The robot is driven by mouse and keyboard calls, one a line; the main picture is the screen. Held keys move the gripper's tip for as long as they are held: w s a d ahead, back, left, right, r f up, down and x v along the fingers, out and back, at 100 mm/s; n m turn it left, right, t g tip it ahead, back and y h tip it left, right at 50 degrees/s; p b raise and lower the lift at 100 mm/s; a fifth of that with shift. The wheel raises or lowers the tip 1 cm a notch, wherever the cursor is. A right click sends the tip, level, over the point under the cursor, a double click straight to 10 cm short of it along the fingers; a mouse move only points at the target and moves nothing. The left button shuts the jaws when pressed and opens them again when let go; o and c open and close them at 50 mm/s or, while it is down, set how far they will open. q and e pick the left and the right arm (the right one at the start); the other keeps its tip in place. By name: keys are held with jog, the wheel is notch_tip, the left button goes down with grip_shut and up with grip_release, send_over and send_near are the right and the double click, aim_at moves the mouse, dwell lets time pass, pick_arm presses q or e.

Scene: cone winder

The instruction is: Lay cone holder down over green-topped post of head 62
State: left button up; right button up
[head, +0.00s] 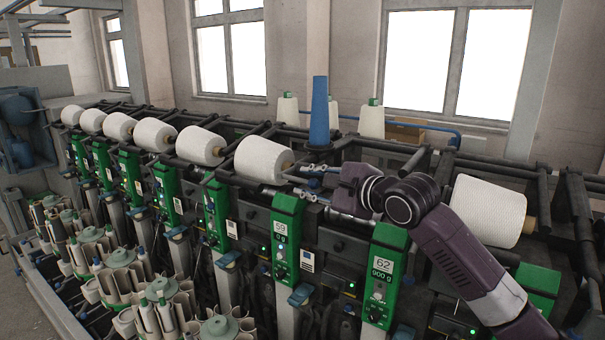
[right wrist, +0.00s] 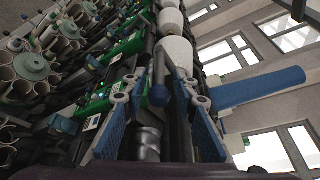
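Head 62 (head: 385,268) has a green-topped post with a number label, low right of centre in the head view. A blue empty cone (head: 319,112) stands upright behind the row; it also shows lying sideways in the right wrist view (right wrist: 258,88). My right gripper (head: 312,181) is up and left of head 62, just in front of the blue cone's foot. In the right wrist view its blue-padded fingers (right wrist: 160,118) are apart, with a dark round-ended bar (right wrist: 160,95) between them; contact is unclear. My left gripper is out of view.
Head 59 (head: 287,228) stands left of head 62. White yarn cones lie on both sides, one at left (head: 262,159) and one at right (head: 487,210) close to my right arm. Dark rails (head: 380,148) run behind. Several creel tubes fill the lower left.

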jog(key=shift+p+x, duration=0.35)
jog(key=shift+x, duration=0.8)
grip_shut()
